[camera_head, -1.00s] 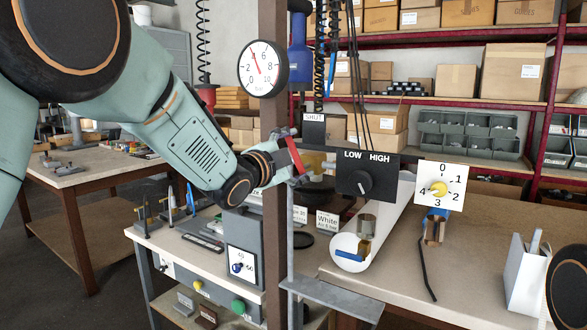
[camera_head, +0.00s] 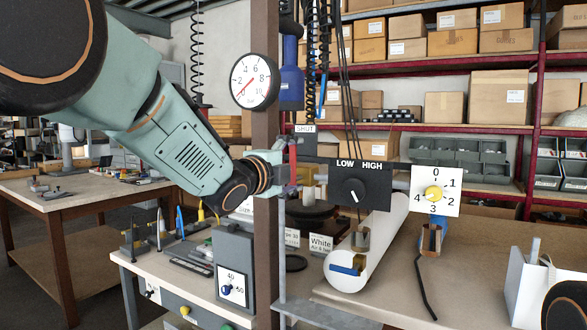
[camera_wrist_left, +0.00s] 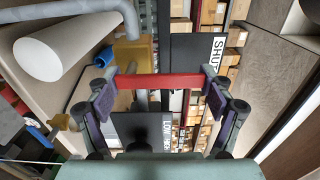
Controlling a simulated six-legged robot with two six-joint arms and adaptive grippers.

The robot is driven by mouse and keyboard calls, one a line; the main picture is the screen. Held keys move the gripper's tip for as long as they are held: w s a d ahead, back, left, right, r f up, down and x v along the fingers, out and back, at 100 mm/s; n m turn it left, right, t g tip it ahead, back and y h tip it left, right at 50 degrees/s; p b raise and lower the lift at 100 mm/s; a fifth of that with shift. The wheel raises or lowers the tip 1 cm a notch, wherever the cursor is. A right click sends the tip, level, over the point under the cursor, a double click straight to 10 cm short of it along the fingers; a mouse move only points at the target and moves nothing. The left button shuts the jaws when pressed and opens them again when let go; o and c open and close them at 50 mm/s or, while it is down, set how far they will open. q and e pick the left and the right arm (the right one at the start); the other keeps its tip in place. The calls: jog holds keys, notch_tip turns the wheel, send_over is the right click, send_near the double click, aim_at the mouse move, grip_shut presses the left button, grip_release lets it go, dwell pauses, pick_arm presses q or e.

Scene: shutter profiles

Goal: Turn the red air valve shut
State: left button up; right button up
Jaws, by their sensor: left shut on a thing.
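The red air valve's handle (camera_head: 293,160) is a flat bar below the SHUT sign (camera_head: 305,129), beside the brown post. In the head view it looks nearly upright and is partly hidden by my left gripper (camera_head: 284,168). In the left wrist view the red bar (camera_wrist_left: 160,81) spans crosswise between the two pads of my left gripper (camera_wrist_left: 158,92), which is shut on it. The round pressure gauge (camera_head: 254,81) hangs on the post above, with its red needle toward the lower left, near 0. My right gripper is out of view.
A black LOW/HIGH selector (camera_head: 360,184) and a white dial plate (camera_head: 435,191) stand close to the right of the valve. A white tube (camera_head: 387,222) lies below them on the bench. The brown post (camera_head: 265,225) stands right by my left wrist.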

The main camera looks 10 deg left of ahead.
pick_arm(q)
jog(key=shift+r, duration=0.1)
jog(key=o, duration=1.6)
jog(key=v, duration=1.2)
jog(key=x, duration=1.2)
jog(key=shift+w, duration=0.15)
